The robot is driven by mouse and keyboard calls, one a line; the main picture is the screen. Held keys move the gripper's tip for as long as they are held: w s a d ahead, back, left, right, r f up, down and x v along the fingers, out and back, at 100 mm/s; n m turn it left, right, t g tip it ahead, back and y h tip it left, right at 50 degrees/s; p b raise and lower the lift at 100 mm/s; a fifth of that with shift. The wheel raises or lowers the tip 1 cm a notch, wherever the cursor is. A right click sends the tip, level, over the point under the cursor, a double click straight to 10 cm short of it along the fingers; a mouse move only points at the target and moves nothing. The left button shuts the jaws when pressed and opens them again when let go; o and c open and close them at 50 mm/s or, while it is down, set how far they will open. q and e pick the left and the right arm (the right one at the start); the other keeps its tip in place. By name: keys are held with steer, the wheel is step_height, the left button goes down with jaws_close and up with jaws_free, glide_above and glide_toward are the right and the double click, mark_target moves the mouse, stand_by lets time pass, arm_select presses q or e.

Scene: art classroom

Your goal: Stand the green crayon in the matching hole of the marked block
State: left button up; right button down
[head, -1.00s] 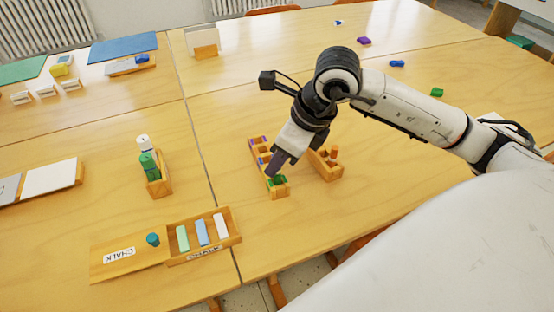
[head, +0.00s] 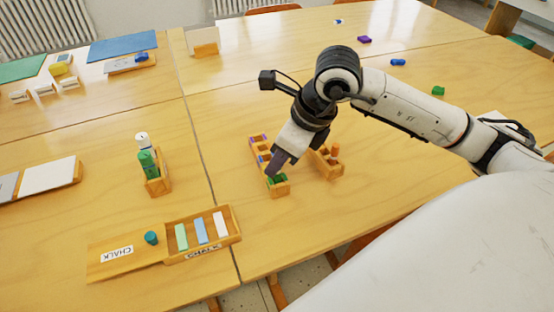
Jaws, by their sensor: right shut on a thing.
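A long wooden block (head: 281,191) with coloured marks in its compartments stands right of the table seam. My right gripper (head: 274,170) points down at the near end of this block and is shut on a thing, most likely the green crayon. Its fingers hide most of what they hold. Green (head: 279,180) shows at the near compartment just under the fingertips; I cannot tell how much is crayon and how much is the mark, or how deep the crayon sits. My left gripper is out of view.
A second wooden block (head: 330,172) with an orange peg is close on the right. A chalk box (head: 236,236) with its lid (head: 110,268) lies in front left. A wooden holder (head: 160,184) with green and white pieces stands left. Small coloured pieces lie far right.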

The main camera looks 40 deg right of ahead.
steer(key=shift+f+b, duration=0.3)
steer(key=shift+b, duration=0.15)
stand_by(0.5)
steer(key=c, duration=1.7)
jaws_free()
steer(key=shift+o, duration=1.3)
steer(key=shift+r+p, duration=2.15)
steer(key=shift+r, duration=0.9)
